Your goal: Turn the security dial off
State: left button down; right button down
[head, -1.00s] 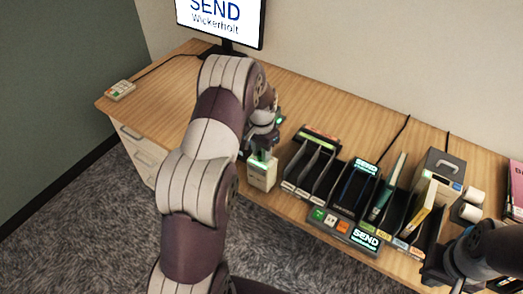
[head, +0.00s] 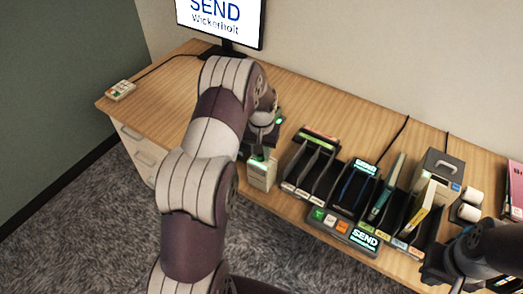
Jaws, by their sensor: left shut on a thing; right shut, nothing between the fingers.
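A small white box (head: 261,175) stands at the front edge of the desk, left of the sorter. My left gripper (head: 262,153) points down onto the top of this box and is shut at its top, where the security dial appears to be. The fingers and wrist hide the dial, so its setting cannot be read. A green glow shows between the gripper and the box. My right gripper (head: 432,273) is shut and empty at the lower right, by the front of the sorter; its arm partly covers it.
The sorter's dark slots (head: 312,165) fill the desk right of the box. A panel with coloured buttons and a SEND display (head: 364,238) sits in front. A monitor (head: 222,20) and small keypad (head: 120,91) stand at the back and left. The desk's left part is clear.

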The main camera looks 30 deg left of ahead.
pick_arm(q)
jog(key=n, duration=0.5)
jog(key=shift+r, duration=0.1)
jog(key=shift+n, duration=0.3)
dwell(0.4)
jog(key=c, duration=0.9)
grip_release()
jog(key=shift+o, duration=0.2)
jog(key=shift+r, duration=0.3)
notch_tip(320, 180, up, 12)
jog(key=p, duration=0.1)
